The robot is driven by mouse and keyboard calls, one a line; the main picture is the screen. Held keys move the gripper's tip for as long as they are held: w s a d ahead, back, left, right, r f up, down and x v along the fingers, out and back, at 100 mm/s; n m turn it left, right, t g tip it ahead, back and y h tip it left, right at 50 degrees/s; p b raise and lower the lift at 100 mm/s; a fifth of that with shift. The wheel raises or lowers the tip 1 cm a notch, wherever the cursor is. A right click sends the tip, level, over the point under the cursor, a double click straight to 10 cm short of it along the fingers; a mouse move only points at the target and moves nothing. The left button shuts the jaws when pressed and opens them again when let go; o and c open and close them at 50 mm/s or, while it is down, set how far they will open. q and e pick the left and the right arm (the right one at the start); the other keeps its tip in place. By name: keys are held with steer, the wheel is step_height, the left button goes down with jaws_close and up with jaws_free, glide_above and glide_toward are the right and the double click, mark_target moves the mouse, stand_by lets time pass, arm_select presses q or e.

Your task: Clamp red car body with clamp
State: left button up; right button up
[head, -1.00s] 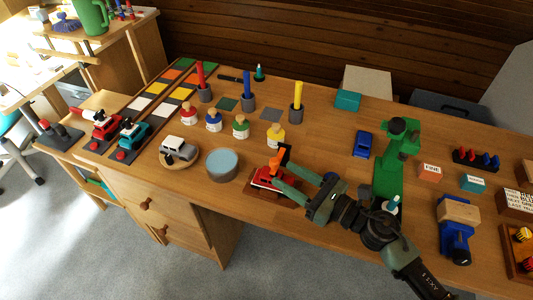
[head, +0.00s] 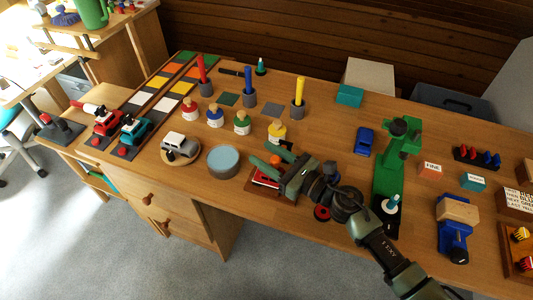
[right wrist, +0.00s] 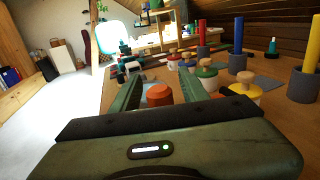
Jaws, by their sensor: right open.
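The red car body (head: 264,180) sits on a brown wooden base near the front edge of the table, in the head view. An orange clamp part (head: 275,160) stands just behind it; the rest of the clamp is hidden by my gripper. My right gripper (head: 264,161) is above the car, with its green fingers pointing left and spread apart. In the right wrist view an orange-red knob (right wrist: 159,94) shows between the open fingers (right wrist: 160,88). I cannot tell whether the fingers touch it. My left gripper is in neither view.
A round grey-blue tin (head: 222,161) and a white car (head: 181,143) on a round wooden stand are to the left. Several paint jars (head: 241,124) stand behind. A green press (head: 389,175) stands to the right. A red disc (head: 321,212) lies near the front edge.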

jaws_close()
stand_by(1.4)
